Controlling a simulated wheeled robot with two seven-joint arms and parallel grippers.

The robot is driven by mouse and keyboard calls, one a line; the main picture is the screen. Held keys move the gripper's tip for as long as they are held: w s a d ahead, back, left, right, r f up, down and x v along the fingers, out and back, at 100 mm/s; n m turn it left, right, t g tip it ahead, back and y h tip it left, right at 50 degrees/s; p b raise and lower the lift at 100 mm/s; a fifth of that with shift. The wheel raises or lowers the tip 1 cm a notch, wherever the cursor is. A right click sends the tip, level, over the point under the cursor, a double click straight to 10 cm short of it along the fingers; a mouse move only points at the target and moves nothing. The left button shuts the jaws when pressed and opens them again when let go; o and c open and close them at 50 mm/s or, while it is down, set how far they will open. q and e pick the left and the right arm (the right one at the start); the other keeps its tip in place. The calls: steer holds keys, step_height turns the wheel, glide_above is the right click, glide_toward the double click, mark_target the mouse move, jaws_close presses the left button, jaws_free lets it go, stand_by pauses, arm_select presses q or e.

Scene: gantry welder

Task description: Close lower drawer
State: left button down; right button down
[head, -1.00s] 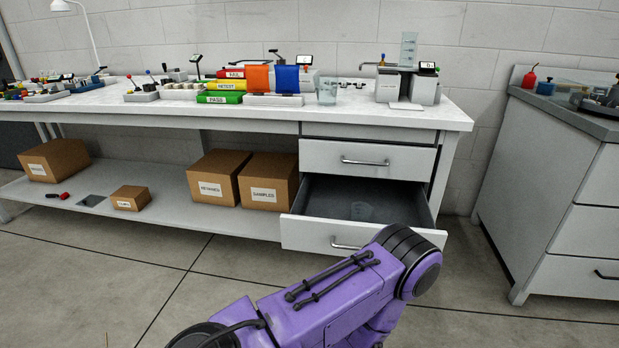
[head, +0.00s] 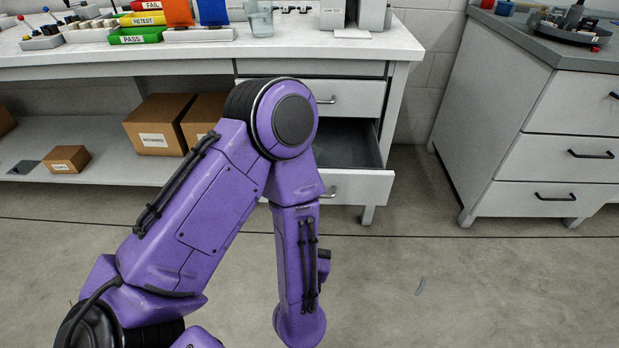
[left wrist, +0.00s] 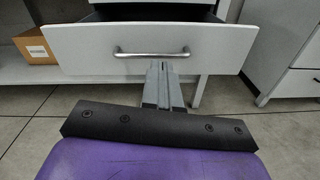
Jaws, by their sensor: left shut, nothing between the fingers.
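My purple left arm hides the left part of the front in the head view. In the left wrist view the lower drawer's front (left wrist: 90,50) spans the top of the picture, with its metal handle (left wrist: 151,52) across the middle. My left gripper (left wrist: 161,66) is shut and empty, its grey fingers pointing at the front just below the handle. I cannot tell whether they touch it. My right gripper is not in view.
The bench top (head: 330,46) holds coloured bins and equipment. Cardboard boxes (head: 155,124) stand on the lower shelf left of the drawers. A second cabinet (head: 540,130) stands to the right.

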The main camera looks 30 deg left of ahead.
arm_select(q)
steer(key=w+a, duration=0.2)
steer(key=w, duration=0.2)
steer(key=w+a+n, duration=0.1)
steer(key=w+a, duration=0.2)
steer(key=w, duration=0.1)
steer(key=w+a+r+n, duration=0.1)
steer(key=w+a, duration=0.1)
steer(key=w, duration=0.2)
steer(key=shift+a+r+y, duration=0.1)
steer(key=shift+a+y, duration=0.1)
steer(key=shift+y, duration=0.2)
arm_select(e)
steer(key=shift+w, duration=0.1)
